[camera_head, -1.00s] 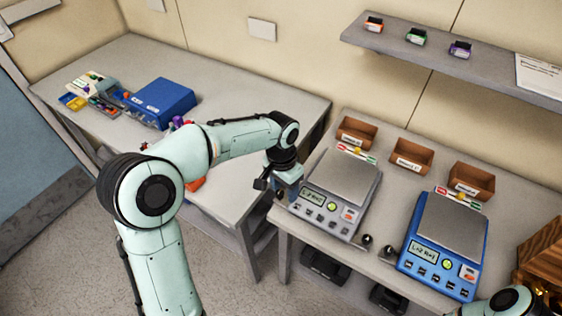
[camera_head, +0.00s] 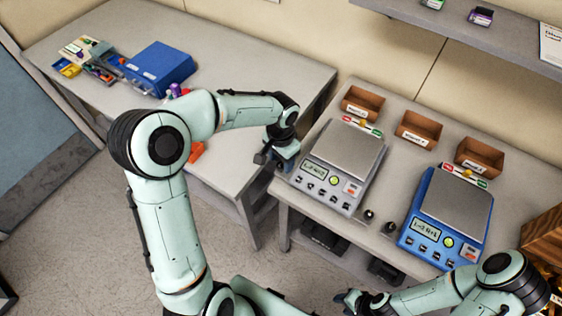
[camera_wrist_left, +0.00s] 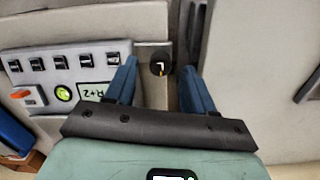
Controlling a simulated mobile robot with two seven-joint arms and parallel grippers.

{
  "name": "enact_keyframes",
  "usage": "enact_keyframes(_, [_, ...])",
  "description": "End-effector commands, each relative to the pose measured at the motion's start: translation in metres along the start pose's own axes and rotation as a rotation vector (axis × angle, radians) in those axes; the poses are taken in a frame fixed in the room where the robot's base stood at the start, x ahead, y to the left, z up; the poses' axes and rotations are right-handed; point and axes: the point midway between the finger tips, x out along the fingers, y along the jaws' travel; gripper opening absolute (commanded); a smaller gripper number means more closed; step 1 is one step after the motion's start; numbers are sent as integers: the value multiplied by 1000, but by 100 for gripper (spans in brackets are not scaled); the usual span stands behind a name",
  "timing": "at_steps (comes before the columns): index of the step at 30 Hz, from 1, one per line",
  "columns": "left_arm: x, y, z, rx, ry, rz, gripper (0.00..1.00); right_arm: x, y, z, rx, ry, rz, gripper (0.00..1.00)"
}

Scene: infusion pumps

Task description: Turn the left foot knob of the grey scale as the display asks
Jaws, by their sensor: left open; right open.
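The grey scale (camera_head: 342,150) stands at the left of the right-hand table, with a small lit display (camera_head: 313,168) on its sloped front. In the left wrist view the display (camera_wrist_left: 95,92) is partly covered by a finger, and its full text cannot be read surely. The scale's left foot knob (camera_wrist_left: 161,62) is a black disc with a white and yellow mark. My left gripper (camera_wrist_left: 158,75) is open, its blue fingers on either side of the knob; contact cannot be told. In the head view my left gripper (camera_head: 268,160) is at the scale's front left corner. My right gripper (camera_head: 347,300) is open and empty, low in front of the table.
A blue scale (camera_head: 445,218) stands to the right, with dark knobs (camera_head: 369,214) between the scales. Several brown bins (camera_head: 419,129) stand behind them. Another table (camera_head: 240,85) with a blue case (camera_head: 160,68) is at the left. A shelf (camera_head: 460,35) hangs above.

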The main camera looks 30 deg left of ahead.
Motion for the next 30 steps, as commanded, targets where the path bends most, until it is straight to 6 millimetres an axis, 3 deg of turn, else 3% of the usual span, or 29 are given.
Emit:
enact_keyframes(5, [14, 0, 0, 0, 0, 0, 54, 1, 1, 1, 0, -1, 0, 43])
enact_keyframes(14, [16, 0, 0, 0, 1, 0, 54, 1, 0, 1, 0, 0, 0, 43])
enact_keyframes(19, [16, 0, 0, 0, 1, 0, 2, 1, 0, 0, 0, 0, 0, 43])
enact_keyframes(30, [16, 0, 0, -39, 1, -1, 0, 5, 3, 3, 1, -4, 1, 43])
